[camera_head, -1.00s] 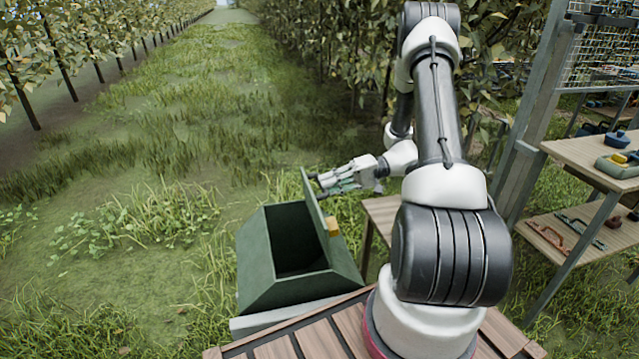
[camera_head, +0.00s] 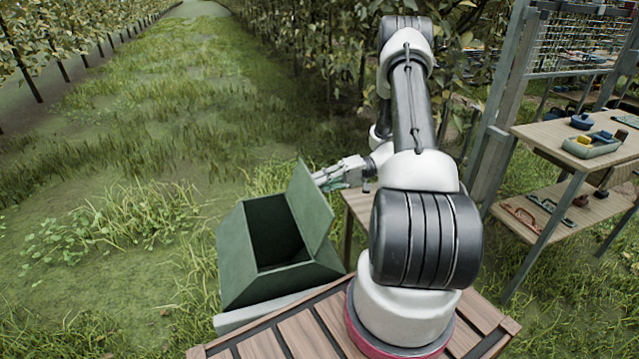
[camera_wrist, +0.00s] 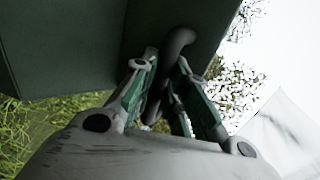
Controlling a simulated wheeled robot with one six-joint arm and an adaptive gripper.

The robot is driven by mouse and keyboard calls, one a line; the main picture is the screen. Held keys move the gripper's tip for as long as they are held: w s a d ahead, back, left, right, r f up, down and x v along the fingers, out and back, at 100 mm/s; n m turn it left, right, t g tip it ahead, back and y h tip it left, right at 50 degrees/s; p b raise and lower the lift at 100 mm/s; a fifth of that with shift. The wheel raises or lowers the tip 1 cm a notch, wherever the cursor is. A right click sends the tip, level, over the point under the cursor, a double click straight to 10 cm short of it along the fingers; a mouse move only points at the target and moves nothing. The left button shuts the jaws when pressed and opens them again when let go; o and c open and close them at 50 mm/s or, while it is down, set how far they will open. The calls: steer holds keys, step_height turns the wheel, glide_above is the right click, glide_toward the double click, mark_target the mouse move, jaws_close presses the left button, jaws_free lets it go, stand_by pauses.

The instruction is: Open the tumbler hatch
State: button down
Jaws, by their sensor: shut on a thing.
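The green tumbler (camera_head: 240,285) stands at the front left of my wooden deck, with its top opening showing a dark inside. Its hatch (camera_head: 311,208) is a flat green panel standing raised along the right side of the opening. My gripper (camera_head: 322,178) is at the hatch's outer, right side, near its upper part. In the wrist view, my gripper (camera_wrist: 163,95) is shut on a dark curved handle (camera_wrist: 178,48) that joins the dark green hatch panel (camera_wrist: 75,45). The handle is hidden behind the hatch in the head view.
A wooden table (camera_head: 358,208) stands behind the hatch, partly hidden by my arm. A wooden shelf rack (camera_head: 570,140) with tools and a tray stands at the right. Grass with free room lies left of the tumbler.

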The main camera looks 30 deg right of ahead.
steer(key=shift+s+f, duration=0.1)
steer(key=shift+f, duration=0.3)
steer(key=c, duration=1.4)
jaws_free()
steer(key=shift+d, duration=0.1)
steer(key=shift+r, duration=0.1)
steer(key=v, duration=1.2)
